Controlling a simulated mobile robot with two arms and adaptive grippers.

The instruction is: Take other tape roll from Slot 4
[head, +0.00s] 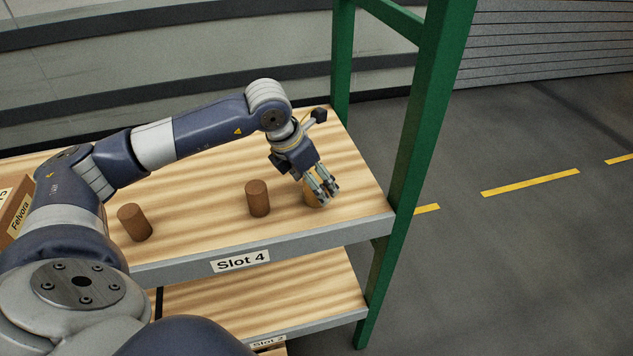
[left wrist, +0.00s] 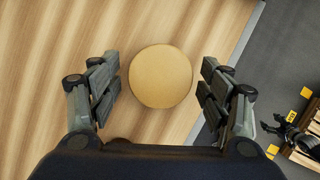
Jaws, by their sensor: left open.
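The shelf board (head: 200,225) labelled Slot 4 holds a tan round tape roll (head: 310,199) near its right end, partly hidden by my left gripper. My left gripper (head: 323,193) points down over the roll. In the left wrist view, the tape roll (left wrist: 160,77) shows as a plain tan disc between the spread fingers of the gripper (left wrist: 163,85). Gaps show on both sides, so the fingers do not touch it there.
Two brown cylinders stand on the same board, one left of the roll (head: 258,198) and one farther left (head: 135,222). A cardboard box (head: 17,212) is at the left edge. A green post (head: 408,165) rises at the right front corner. A lower shelf (head: 260,300) lies beneath.

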